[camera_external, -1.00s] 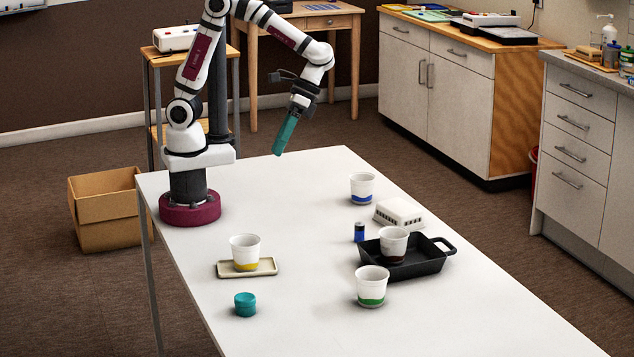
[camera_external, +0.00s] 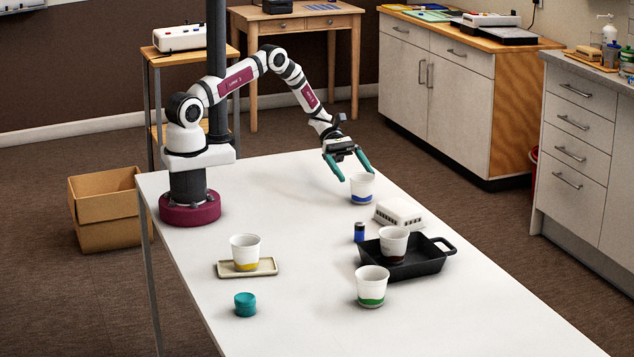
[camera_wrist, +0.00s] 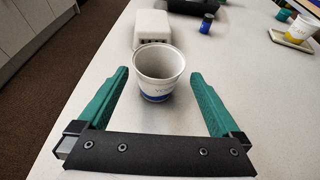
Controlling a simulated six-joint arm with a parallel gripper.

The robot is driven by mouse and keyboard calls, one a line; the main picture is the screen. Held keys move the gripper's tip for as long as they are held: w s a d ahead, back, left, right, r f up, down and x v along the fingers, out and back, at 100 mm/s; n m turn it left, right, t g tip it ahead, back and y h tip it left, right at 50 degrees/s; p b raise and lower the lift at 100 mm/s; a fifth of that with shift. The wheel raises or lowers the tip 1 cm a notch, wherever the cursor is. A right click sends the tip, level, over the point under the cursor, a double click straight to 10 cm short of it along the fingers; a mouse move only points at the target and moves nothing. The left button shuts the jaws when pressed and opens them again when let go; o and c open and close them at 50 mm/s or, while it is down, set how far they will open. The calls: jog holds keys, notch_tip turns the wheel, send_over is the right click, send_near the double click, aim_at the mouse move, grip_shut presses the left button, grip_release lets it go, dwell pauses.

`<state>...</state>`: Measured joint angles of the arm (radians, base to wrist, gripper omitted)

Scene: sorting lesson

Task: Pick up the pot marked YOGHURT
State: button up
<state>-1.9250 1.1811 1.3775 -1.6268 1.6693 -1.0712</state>
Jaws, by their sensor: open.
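A white pot with a blue band (camera_external: 362,190) stands upright on the table's far part; it also shows in the wrist view (camera_wrist: 160,80). Dark lettering on its side seems to begin with "YO", but is too small to read fully. My gripper (camera_external: 358,177) is open and empty, tilted down over this pot. In the wrist view, its green fingers (camera_wrist: 159,73) point toward the pot, one to each side, with gaps between.
A white vented box (camera_external: 398,213) stands just beyond the blue-banded pot in the wrist view. A blue battery-like cylinder (camera_external: 359,232) and a black pan (camera_external: 430,265) holding the brown-banded pot are nearby. The yellow-banded pot stands on a tray (camera_external: 268,267). A teal jar (camera_external: 245,304) is near the front.

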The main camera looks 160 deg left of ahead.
aim_at(367, 190)
jog(key=x, duration=0.4)
jog(key=shift+w+a+f, duration=0.1)
jog(key=shift+w+f, duration=0.05)
jog(key=shift+w, duration=0.2)
jog(key=c, duration=1.1)
